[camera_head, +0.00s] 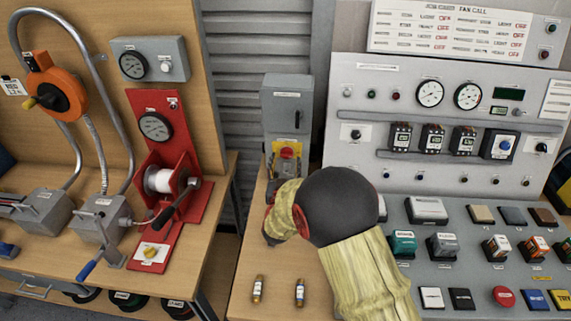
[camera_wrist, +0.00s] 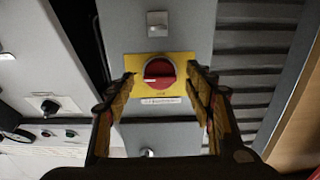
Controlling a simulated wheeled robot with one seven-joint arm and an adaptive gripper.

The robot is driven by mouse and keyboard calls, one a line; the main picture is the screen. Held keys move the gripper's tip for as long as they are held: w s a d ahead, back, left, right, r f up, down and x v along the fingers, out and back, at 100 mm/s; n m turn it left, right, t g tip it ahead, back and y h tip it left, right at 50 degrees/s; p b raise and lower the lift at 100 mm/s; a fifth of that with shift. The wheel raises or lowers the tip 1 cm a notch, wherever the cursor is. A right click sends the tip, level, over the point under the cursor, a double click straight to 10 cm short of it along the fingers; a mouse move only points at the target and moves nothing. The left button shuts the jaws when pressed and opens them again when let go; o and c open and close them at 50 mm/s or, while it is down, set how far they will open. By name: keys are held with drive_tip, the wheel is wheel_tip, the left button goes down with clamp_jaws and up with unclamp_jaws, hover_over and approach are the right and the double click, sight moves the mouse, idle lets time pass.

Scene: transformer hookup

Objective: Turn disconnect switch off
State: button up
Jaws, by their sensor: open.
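The disconnect switch is a red rotary knob (camera_wrist: 159,73) on a yellow plate (camera_wrist: 184,60), set on the front of a grey box (camera_wrist: 193,22). In the wrist view the knob's pale pointer mark lies roughly level, towards the left. My gripper (camera_wrist: 159,88) is open, with one finger on each side of the knob and a visible gap to it. I cannot tell how far the fingertips are from the plate. In the head view the grey box (camera_head: 287,100) stands at the back of the table, and the red knob (camera_head: 286,153) shows above my arm.
Two small fuse-like cylinders (camera_head: 258,289) and (camera_head: 299,292) stand on the table front. A grey control panel (camera_head: 455,75) with gauges and many parts is on the right. A red winch stand (camera_head: 150,115) is on the left bench, across a gap.

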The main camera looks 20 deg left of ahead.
drive_tip(key=shift+w, duration=0.15)
drive_tip(key=shift+c, duration=0.8)
drive_tip(key=c, duration=1)
